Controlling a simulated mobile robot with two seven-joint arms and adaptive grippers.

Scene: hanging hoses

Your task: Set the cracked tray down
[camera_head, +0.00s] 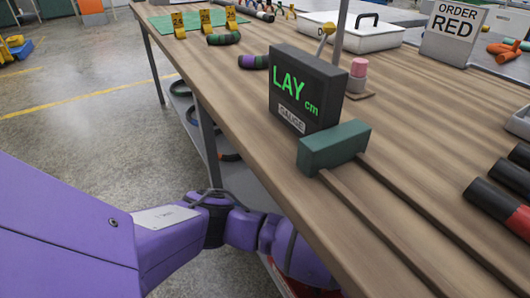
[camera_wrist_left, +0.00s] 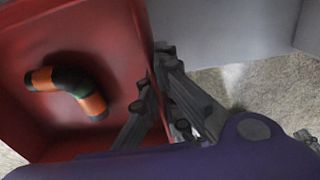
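A red tray (camera_wrist_left: 110,25) fills the left of the left wrist view. A bent orange and black hose piece (camera_wrist_left: 68,88) lies in it. My left gripper (camera_wrist_left: 154,75) has one finger on each side of the tray's wall and looks closed on it. I see no crack on the visible part, and I cannot tell whether the tray touches anything below. In the head view my left arm reaches down beside the table, which hides the gripper; a sliver of red (camera_head: 292,288) shows low behind its edge. My right gripper is not in view.
The wooden table (camera_head: 240,120) carries a black LAY gauge (camera_head: 305,90), a green block (camera_head: 334,147) on rails, a white case (camera_head: 350,32) and dark hoses (camera_head: 505,205). A lower shelf (camera_head: 235,180) under it holds hose rings. Open concrete floor (camera_head: 80,130) lies left.

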